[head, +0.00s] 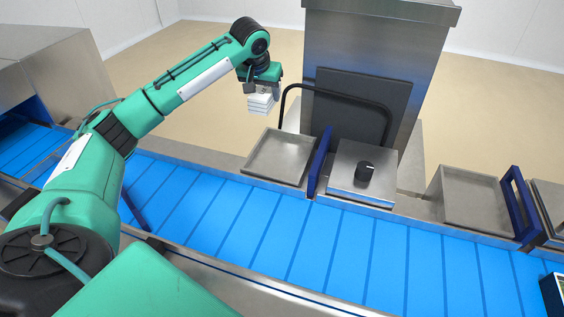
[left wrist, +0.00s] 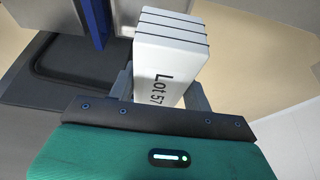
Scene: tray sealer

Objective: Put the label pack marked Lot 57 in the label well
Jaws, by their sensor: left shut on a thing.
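The white label pack (left wrist: 165,62) is a block banded with dark lines, and "Lot 57" reads on its face in the left wrist view. My left gripper (left wrist: 160,92) is shut on it, with a finger on each side. In the head view the left gripper (head: 262,86) holds the pack (head: 261,104) up in the air, above and behind the left shallow metal tray (head: 262,168). A second shallow metal tray (head: 470,200) stands at the right. I cannot tell from any marking which one is the label well. My right gripper is not in view.
A blue belt (head: 300,235) runs across the front. A metal block with a black knob (head: 364,171) stands between the trays. Blue upright plates (head: 320,160) and a black bent bar (head: 283,100) rise beside the left tray. A tall metal cabinet (head: 375,35) stands behind.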

